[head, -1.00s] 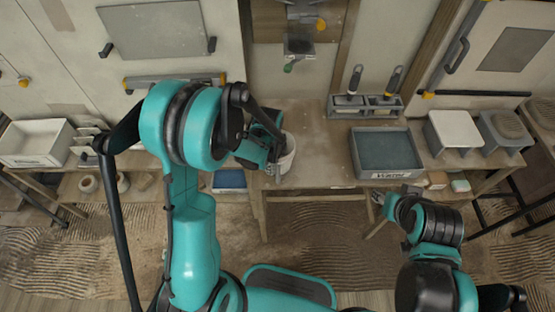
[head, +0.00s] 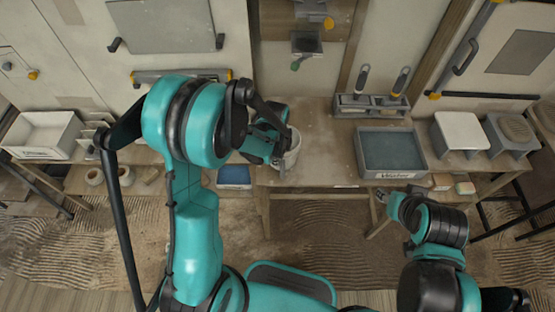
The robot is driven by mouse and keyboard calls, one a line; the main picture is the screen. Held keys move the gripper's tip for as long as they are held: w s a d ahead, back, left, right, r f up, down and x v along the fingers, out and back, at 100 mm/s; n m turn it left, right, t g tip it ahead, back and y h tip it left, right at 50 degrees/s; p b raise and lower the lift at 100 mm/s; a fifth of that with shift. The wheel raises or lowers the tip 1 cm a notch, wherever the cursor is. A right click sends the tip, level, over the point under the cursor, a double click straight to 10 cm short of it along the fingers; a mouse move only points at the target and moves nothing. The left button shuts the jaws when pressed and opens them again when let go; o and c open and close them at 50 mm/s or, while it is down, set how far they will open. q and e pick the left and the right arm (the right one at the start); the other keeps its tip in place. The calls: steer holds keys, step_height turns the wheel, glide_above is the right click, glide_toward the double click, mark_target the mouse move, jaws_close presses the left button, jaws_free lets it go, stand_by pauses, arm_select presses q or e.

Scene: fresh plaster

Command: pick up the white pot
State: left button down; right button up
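The white pot (head: 292,153) stands at the left front part of the middle table (head: 325,150), partly hidden behind my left gripper and wrist. My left gripper (head: 282,160) is at the pot's left side, with its fingers close to or at the pot's wall. Whether the fingers are closed on it I cannot tell. My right gripper (head: 382,196) is low at the right, in front of the table edge and away from the pot. Its fingers are too small to read.
A grey tray labelled Water (head: 391,153) lies right of the pot. A rack with two trowels (head: 371,105) stands behind it. Bare tabletop lies between pot and water tray.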

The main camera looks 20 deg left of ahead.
arm_select(q)
steer(key=r, duration=0.1)
steer(key=d+r+p, duration=0.1)
steer(key=r, duration=0.1)
steer(key=shift+r, duration=0.2)
steer(key=s+d+r+p, duration=0.1)
steer(key=d+r, duration=0.2)
steer(key=d, duration=0.2)
steer(key=d+r+p, duration=0.2)
steer(key=d+r, duration=0.1)
steer(key=d, duration=0.3)
steer(key=a+f+n+b, duration=0.3)
steer(key=a+n, duration=0.4)
steer(key=n, duration=0.2)
steer(key=s+a+f+n+b, duration=0.1)
steer(key=a+f+n+b, duration=0.1)
steer(key=a+n, duration=0.5)
steer(key=shift+a+f+n+g+y+b, duration=0.15)
steer(key=shift+f+n+g+y+b, duration=0.2)
steer(key=shift+f+n, duration=0.7)
steer(key=shift+r, duration=0.3)
